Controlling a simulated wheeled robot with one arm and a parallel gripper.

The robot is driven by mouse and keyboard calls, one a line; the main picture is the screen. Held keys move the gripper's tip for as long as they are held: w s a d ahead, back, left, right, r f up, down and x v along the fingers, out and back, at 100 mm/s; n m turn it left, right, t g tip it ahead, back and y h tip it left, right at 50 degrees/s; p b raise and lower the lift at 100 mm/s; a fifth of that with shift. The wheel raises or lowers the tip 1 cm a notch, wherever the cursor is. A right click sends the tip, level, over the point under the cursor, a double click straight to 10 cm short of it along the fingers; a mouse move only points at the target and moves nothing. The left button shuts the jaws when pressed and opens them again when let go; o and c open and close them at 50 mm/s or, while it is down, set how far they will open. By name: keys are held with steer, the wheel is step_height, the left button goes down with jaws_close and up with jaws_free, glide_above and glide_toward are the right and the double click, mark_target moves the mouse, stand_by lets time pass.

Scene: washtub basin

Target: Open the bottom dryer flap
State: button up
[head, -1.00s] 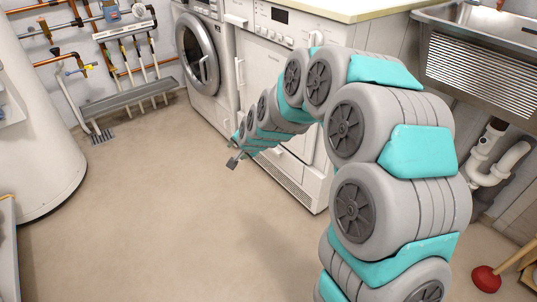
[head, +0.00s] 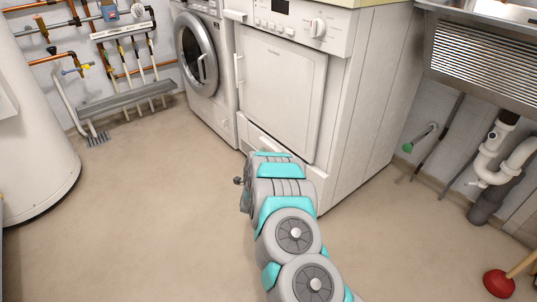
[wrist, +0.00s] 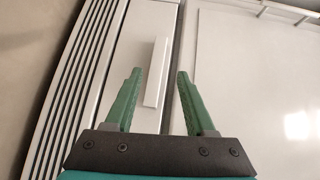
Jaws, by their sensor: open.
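The dryer (head: 285,85) stands in the middle of the head view, with its large door shut. Its bottom flap (head: 246,131) is a narrow white panel below that door, partly hidden by my arm, and looks shut. In the wrist view the flap (wrist: 128,52) lies between a slatted grille and the door, with a raised white handle bar (wrist: 157,72) on it. My gripper (wrist: 160,74) is open, its green fingers on either side of the bar in the picture. I cannot tell whether the tips reach past the bar. In the head view my arm largely hides the gripper.
A front-loading washer (head: 200,60) stands left of the dryer. A white tank (head: 35,130) is at the far left. A sink with drain pipes (head: 490,150) and a red plunger (head: 498,283) are at the right. The floor in front is clear.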

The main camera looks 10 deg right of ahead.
steer(key=w+d+f+t+h, duration=0.1)
steer(key=w+d, duration=0.2)
steer(key=w, duration=0.4)
steer(key=shift+d+f+m+b, duration=0.3)
steer(key=shift+d+f+m, duration=0.05)
steer(key=shift+d+m, duration=0.05)
stand_by(0.3)
steer(key=shift+c, duration=0.2)
jaws_close()
steer(key=shift+f, duration=0.2)
stand_by(0.9)
